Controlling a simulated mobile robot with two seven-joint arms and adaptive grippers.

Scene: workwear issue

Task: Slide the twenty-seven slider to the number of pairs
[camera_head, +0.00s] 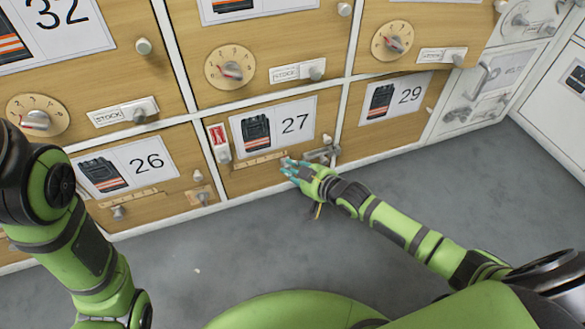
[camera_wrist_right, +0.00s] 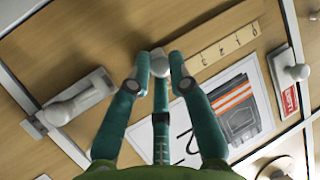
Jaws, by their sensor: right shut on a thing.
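Drawer front 27 (camera_head: 240,183) is wooden, with a white card (camera_head: 295,125) showing a dark garment and the number 27. Below the card runs a pale slider strip (camera_head: 255,162) with small marks. It also shows in the right wrist view (camera_wrist_right: 222,46), where its figures are too small and turned to read surely. My right gripper (camera_head: 291,168) is at the strip's right end in the head view, shut on the grey slider knob (camera_wrist_right: 159,66). The fingers hide the knob in the head view. My left arm shows at the left, but its gripper is out of view.
A grey latch (camera_head: 322,154) sits just right of my right gripper, and a red-and-white switch tag (camera_head: 219,142) is at the panel's left. Dials and stock sliders are above. The grey floor (camera_head: 270,240) is clear.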

